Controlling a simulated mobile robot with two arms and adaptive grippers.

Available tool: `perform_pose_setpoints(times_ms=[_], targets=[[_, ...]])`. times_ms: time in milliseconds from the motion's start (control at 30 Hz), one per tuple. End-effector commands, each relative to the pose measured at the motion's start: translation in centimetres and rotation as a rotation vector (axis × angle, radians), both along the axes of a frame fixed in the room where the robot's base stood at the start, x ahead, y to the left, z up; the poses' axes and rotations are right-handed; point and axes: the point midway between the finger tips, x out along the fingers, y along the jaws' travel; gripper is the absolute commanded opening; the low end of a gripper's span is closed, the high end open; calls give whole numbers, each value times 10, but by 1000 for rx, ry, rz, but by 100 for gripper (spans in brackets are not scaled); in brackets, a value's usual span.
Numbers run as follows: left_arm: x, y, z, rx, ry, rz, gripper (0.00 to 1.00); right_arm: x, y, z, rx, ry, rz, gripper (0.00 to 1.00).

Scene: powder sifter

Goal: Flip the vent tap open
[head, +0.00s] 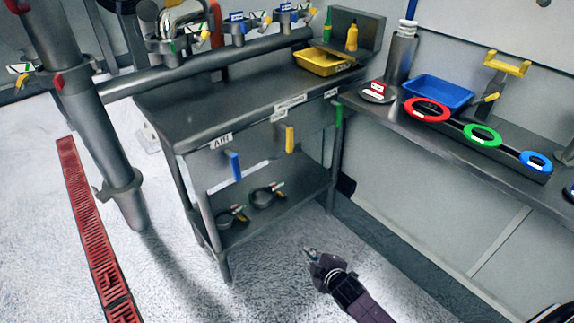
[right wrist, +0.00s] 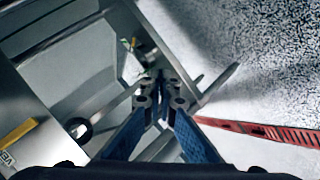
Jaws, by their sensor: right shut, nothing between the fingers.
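The vent tap appears to be the yellow lever (head: 289,138), which hangs upright below a small white label on the front edge of the steel bench (head: 215,105). In the right wrist view a yellow lever (right wrist: 18,132) shows at the left edge, beside a partly cut-off label that reads "VEN". My right gripper (head: 312,253) is low in front of the bench, over the floor, apart from the yellow lever. Its fingers (right wrist: 161,78) are shut and empty. My left gripper is not in view.
A blue lever (head: 233,166) hangs under the "AIR" label. The lower shelf (head: 240,221) holds small metal pans. A yellow tray (head: 322,62) sits on the bench. A side counter (head: 420,135) is at right, and a red floor grate (head: 90,230) at left. The floor in front is clear.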

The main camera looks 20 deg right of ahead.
Motion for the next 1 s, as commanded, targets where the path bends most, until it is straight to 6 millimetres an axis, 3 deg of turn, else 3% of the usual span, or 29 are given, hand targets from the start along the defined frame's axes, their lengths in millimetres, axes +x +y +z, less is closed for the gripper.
perform_pose_setpoints(times_ms=[33, 100, 200, 400, 500, 700, 1000], targets=[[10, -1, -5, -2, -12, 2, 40, 25, 1, 20, -50, -79, 39, 0], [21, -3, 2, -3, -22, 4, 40, 51, 4, 60, -124, -177, 89, 0], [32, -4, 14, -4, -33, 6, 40, 77, 9, 115, -232, -309, 148, 0], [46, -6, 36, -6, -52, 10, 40, 98, 21, 205, -409, -511, 216, 0], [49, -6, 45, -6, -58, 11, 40, 100, 25, 232, -462, -568, 231, 0], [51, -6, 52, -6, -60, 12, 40, 100, 27, 253, -502, -608, 240, 0], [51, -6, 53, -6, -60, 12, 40, 101, 27, 253, -500, -607, 239, 0]])
